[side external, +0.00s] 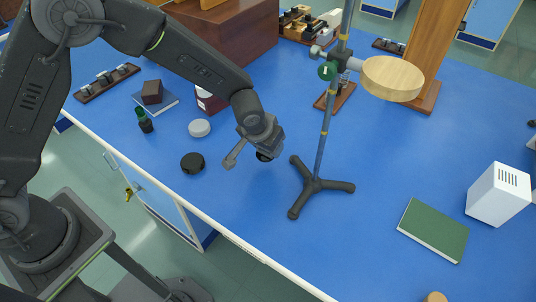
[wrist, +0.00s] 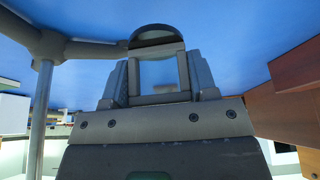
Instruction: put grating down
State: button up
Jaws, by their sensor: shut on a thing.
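My gripper (side external: 262,147) hangs above the blue bench, left of the tripod stand. In the wrist view my gripper (wrist: 158,78) has its two fingers on either side of a pale square plate in a grey frame, which I take to be the grating (wrist: 158,73). A dark rounded piece, seemingly its base, sits at the far end of the frame, toward the bench. In the side view only a small dark part of the grating (side external: 265,156) shows below the fingers; the rest is hidden. I cannot tell whether it touches the bench.
A stand's tripod foot (side external: 316,187) is close on the right, its rod carrying a round wooden disc (side external: 392,78). A black disc (side external: 192,163), a pale grey disc (side external: 199,128) and a green-capped bottle (side external: 145,121) lie left.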

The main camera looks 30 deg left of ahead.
aim_at(268, 156)
jog(key=shift+d+f, duration=0.1)
jog(key=shift+f, duration=1.95)
jog(key=shift+f, duration=0.2)
jog(key=o, duration=0.9)
jog(key=shift+o, duration=0.2)
